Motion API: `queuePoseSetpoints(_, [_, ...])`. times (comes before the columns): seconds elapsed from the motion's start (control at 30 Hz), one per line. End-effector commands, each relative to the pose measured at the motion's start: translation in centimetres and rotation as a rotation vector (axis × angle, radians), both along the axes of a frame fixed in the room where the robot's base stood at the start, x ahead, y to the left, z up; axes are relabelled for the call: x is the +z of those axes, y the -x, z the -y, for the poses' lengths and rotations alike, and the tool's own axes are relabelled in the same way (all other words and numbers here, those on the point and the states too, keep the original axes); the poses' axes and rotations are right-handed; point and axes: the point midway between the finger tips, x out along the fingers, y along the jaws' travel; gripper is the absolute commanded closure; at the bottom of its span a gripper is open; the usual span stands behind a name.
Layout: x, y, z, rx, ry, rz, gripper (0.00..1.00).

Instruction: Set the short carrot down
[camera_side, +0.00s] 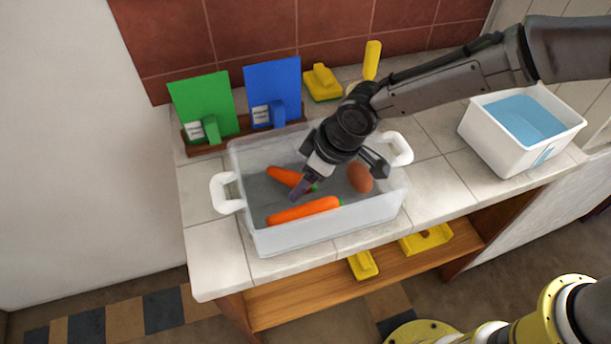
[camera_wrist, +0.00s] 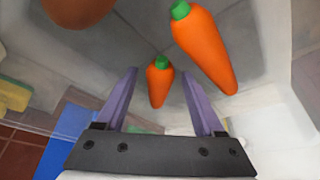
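The short carrot (camera_side: 284,176) lies on the floor of the clear bin (camera_side: 330,226), and its green end is partly behind a finger of my gripper (camera_side: 338,183). In the wrist view the short carrot (camera_wrist: 159,84) shows between the two purple fingers of my gripper (camera_wrist: 159,74), with a gap on each side. My gripper is open, reaches down into the bin and holds nothing. A longer carrot (camera_side: 303,211) lies nearer the bin's front wall; it also shows in the wrist view (camera_wrist: 205,48).
A brown egg-shaped item (camera_side: 360,178) lies at the bin's right; it shows in the wrist view (camera_wrist: 78,8). Green (camera_side: 203,103) and blue (camera_side: 272,85) boards stand in a rack behind. A white tub (camera_side: 489,136) with a blue inside stands right. The counter between is clear.

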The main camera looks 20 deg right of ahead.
Motion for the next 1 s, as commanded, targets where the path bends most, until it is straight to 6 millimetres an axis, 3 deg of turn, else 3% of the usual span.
queuePoseSetpoints(0.3, [0.9,0.2,0.1,0.0,-0.001,0.001,0.3])
queuePoseSetpoints(0.8, [9.5,2.7,2.6,0.0,-0.001,0.003,0.3])
queuePoseSetpoints(1.0, [11.1,3.2,3.1,0.0,0.0,0.0,0.3])
